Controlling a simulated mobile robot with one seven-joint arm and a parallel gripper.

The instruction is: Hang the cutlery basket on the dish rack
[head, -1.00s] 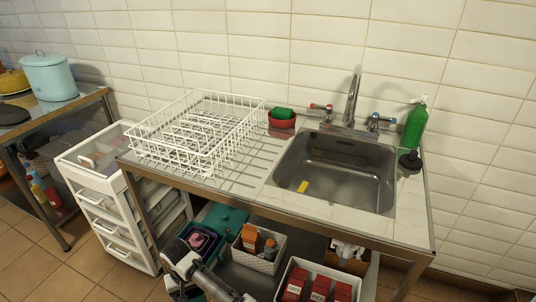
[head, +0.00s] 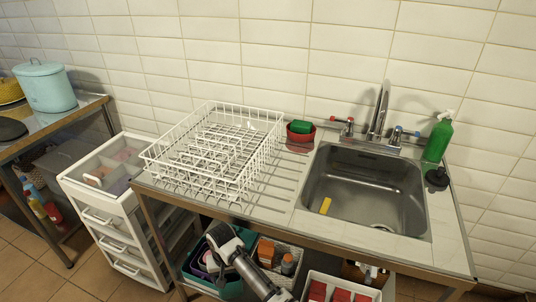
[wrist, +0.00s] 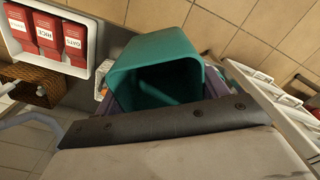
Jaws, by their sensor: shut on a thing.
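A teal, open-topped cutlery basket (wrist: 150,60) fills the middle of the wrist view, its mouth turned towards the camera. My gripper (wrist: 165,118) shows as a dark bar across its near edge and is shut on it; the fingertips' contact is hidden. In the head view my arm reaches to the front left of the counter, low by the under-shelf; teal also shows there, but I cannot tell which part is the basket. The white wire dish rack (head: 268,123) stands on the left of the counter, empty.
The sink (head: 365,190) is right of the rack, with a yellow sponge (head: 325,206) inside. A white drawer unit (head: 100,215) stands left. Bins with red packets (wrist: 48,38) are below the counter.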

